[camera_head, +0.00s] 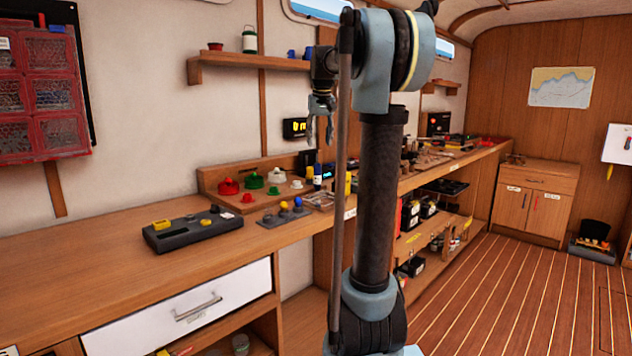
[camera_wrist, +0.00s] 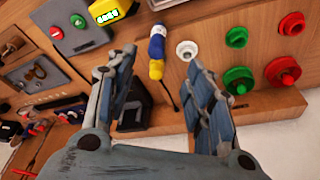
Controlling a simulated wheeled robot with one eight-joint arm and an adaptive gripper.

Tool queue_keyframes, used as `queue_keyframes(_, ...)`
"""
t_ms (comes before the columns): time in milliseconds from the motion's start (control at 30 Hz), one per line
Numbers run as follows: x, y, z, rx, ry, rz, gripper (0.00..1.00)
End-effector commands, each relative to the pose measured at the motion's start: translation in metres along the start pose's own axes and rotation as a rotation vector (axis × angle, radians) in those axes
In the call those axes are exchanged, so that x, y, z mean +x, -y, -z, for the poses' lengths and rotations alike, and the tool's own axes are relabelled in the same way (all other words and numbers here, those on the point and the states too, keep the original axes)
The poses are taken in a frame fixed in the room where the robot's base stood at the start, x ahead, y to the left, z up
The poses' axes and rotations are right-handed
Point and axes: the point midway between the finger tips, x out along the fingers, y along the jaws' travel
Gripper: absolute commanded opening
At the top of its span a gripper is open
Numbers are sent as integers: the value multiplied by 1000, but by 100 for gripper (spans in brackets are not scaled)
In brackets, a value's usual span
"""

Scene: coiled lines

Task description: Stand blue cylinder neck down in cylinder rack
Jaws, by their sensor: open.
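A small cylinder (camera_wrist: 157,46) with a blue body, a white band and a yellow end shows in the wrist view, beyond my open fingers. I cannot tell for sure which fixture is the cylinder rack; a long dark grey block (camera_head: 190,232) lies on the bench at the left.
A dark plate (camera_head: 270,222) with blue and yellow knobs lies beside the grey block. Red, green (camera_head: 276,176) and white plugs sit along the back ledge. A yellow case (camera_wrist: 112,9) and a dark object (camera_wrist: 133,112) are near the cylinder. The front left bench is clear.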

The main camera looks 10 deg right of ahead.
Motion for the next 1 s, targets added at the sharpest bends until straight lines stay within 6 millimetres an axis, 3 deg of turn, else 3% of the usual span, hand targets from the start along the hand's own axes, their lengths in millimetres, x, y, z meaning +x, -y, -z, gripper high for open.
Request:
queue_keyframes(400, 74, 0, 0, 0, 0, 0, 48)
queue_keyframes(767, 101, -1, 1, 0, 0, 0, 48)
queue_keyframes(1000, 132, -4, 5, 0, 0, 0, 48)
